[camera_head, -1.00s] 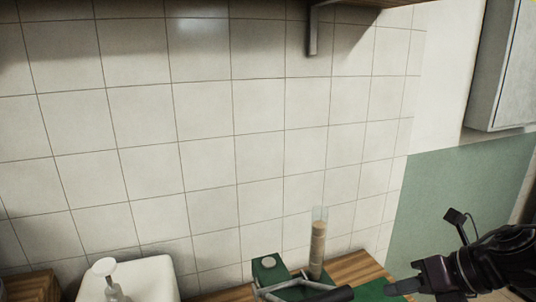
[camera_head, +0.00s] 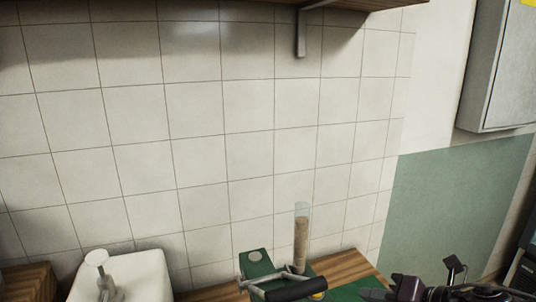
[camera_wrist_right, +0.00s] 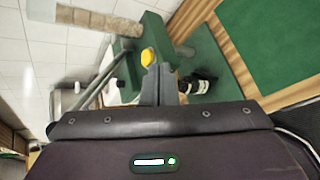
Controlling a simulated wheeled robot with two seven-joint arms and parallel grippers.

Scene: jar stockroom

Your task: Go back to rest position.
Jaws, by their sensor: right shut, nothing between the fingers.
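My right gripper (camera_head: 368,294) is at the bottom right edge of the head view, partly cut off by the frame. It is dark and points left, beside the green device. In the right wrist view its two fingers (camera_wrist_right: 160,72) are together with nothing between them. My left gripper is not in view.
A green device (camera_head: 257,262) with a black-gripped lever (camera_head: 296,289) and a clear tube of brown material (camera_head: 301,240) stands on a wooden counter (camera_head: 352,265). A white pump container (camera_head: 143,279) is at left.

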